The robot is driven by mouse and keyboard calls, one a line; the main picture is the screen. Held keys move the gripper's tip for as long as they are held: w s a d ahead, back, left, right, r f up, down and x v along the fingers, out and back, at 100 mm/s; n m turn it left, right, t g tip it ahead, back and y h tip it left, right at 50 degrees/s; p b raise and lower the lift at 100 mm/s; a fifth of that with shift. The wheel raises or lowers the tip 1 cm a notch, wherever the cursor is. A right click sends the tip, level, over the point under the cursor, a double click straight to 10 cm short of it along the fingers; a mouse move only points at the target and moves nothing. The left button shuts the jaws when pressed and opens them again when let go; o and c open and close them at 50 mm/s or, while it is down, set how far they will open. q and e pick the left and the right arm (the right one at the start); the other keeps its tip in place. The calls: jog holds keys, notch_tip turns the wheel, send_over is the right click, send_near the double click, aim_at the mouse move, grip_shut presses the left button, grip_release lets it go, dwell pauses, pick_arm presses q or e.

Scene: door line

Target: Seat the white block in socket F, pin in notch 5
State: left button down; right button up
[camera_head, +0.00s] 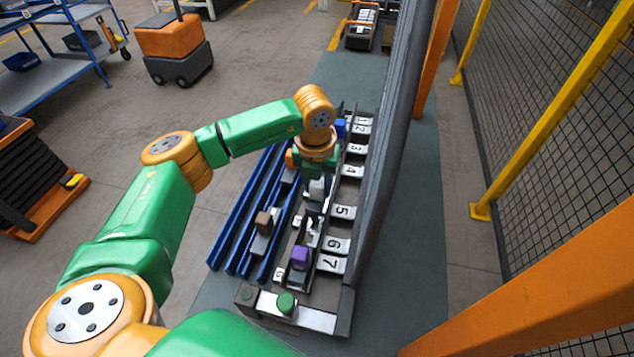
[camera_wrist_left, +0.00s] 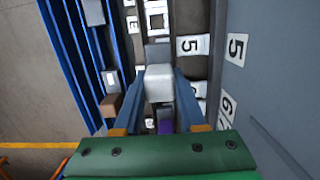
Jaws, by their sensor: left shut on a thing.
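My left gripper (camera_head: 316,180) is over the dark fixture in the head view, pointing down, and its fingers (camera_wrist_left: 158,100) are shut on the white block (camera_wrist_left: 158,84). The white block also shows below the gripper in the head view (camera_head: 317,189). A grey part (camera_wrist_left: 157,53) shows just beyond the block in the wrist view. The notch 5 label (camera_head: 342,212) is on the right side of the fixture, and it shows in the wrist view (camera_wrist_left: 190,46). Socket F is not clearly readable, and I cannot tell whether the block touches a socket. My right gripper is not in view.
A purple block (camera_head: 300,256) sits in the fixture nearer me, and a blue block (camera_head: 340,127) at its far end. A brown block (camera_head: 264,222) stands by the blue rails (camera_head: 228,226) at left. A grey panel (camera_head: 384,130) rises close on the right. A green button (camera_head: 286,302) is in front.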

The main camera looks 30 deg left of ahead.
aim_at(317, 199)
pick_arm(q)
jog(key=shift+w+d+f, duration=0.1)
jog(key=shift+f, duration=0.05)
jog(key=shift+a+f, duration=0.25)
jog(key=shift+f+b, duration=1.8)
jog(key=shift+f, duration=0.5)
jog(key=shift+c, duration=2)
grip_release()
